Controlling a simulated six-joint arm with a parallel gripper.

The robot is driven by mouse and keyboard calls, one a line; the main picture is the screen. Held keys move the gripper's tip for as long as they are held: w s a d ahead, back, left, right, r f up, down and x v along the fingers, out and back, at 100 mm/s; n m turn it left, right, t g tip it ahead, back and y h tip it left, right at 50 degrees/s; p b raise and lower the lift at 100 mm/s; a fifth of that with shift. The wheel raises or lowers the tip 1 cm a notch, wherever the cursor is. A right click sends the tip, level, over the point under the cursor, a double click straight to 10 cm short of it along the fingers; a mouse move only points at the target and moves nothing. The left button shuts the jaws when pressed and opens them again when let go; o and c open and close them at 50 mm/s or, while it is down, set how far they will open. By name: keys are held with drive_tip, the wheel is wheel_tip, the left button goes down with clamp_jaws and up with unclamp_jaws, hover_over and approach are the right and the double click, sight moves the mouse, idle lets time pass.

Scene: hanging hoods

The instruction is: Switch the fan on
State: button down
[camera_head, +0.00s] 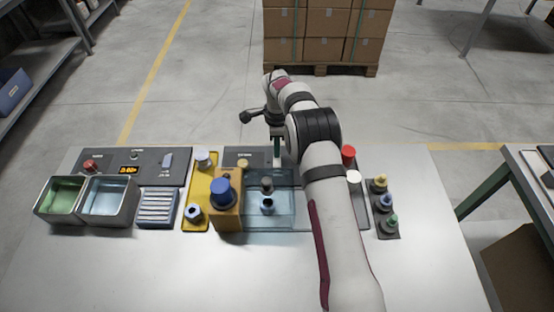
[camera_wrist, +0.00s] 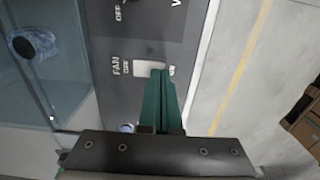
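The fan switch (camera_wrist: 149,67) is a white rocker on a dark grey panel (camera_wrist: 150,28) in the wrist view. The word FAN and an OFF mark stand at its left; the mark at its right is mostly covered by my fingers. My gripper (camera_wrist: 161,75) has green fingers pressed together, with nothing seen between them. Their tips overlap the switch's right part in the picture; I cannot tell whether they touch it. In the head view my gripper (camera_head: 277,158) points down at the panel (camera_head: 240,153) behind the clear hood, and the fan switch is not distinguishable there.
A clear glass-like hood (camera_head: 284,217) stands in front of the panel with dark bottles inside. A yellow tray (camera_head: 197,218) and an orange box (camera_head: 229,217) are left of it. Small bottles in a rack (camera_head: 388,228) stand to the right. The table's front is clear.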

drive_tip(key=shift+f, duration=0.35)
drive_tip(key=shift+r, duration=3.55)
